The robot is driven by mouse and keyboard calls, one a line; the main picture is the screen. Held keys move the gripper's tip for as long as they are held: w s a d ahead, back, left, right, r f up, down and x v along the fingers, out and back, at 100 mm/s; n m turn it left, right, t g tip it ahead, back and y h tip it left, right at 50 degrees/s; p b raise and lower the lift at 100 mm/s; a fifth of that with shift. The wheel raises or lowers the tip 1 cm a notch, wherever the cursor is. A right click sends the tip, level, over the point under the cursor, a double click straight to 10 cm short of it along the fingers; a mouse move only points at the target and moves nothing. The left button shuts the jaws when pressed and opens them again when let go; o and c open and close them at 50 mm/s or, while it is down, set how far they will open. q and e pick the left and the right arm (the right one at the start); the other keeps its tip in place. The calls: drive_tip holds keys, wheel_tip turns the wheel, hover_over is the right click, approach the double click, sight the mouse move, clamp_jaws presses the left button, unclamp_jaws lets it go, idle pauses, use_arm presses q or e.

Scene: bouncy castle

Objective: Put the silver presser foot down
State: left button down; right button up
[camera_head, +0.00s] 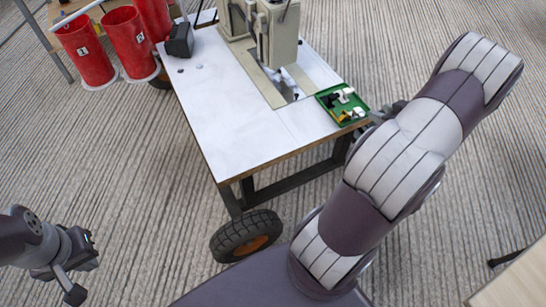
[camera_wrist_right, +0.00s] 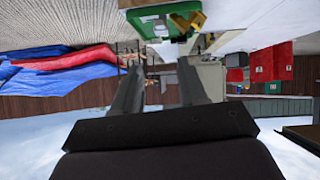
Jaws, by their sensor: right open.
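The sewing machine (camera_head: 277,32) stands at the far side of the white table, cut by the top edge in the head view. A small silver part, likely the presser foot (camera_head: 294,96), shows low under its head; it is too small to tell whether it is up or down. My right gripper (camera_wrist_right: 160,78) is open and empty in the right wrist view. In the head view it is mostly hidden behind my right arm, by the table's right edge near the green tray. My left gripper (camera_head: 78,272) is at the lower left, away from the table; its jaws are unclear.
The green tray (camera_head: 325,99) with small white, black and yellow pieces lies at the table's right edge. It also shows in the right wrist view (camera_wrist_right: 146,28). The white tabletop (camera_head: 225,115) is largely clear.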

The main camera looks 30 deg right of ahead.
drive_tip(key=w+a+r+g, duration=0.3)
drive_tip(key=w+a, duration=0.6)
drive_tip(key=w, duration=0.3)
drive_tip(key=w+a+r+g, duration=0.1)
drive_tip(key=a+g, duration=0.1)
drive_tip(key=a, duration=0.8)
drive_tip(key=s+a+g, duration=0.1)
drive_tip(key=s+a, duration=0.2)
drive_tip(key=a, duration=0.3)
drive_tip(key=s+a+n+g+y, duration=0.1)
drive_tip(key=s+a+g, duration=0.1)
drive_tip(key=s+a, duration=0.2)
drive_tip(key=s+a+g+y, duration=0.1)
drive_tip(key=s+a, duration=0.2)
drive_tip(key=a, duration=0.7)
drive_tip(key=shift+s+r+g, duration=0.25)
drive_tip(key=shift+s+g, duration=0.05)
drive_tip(key=shift+s, duration=0.1)
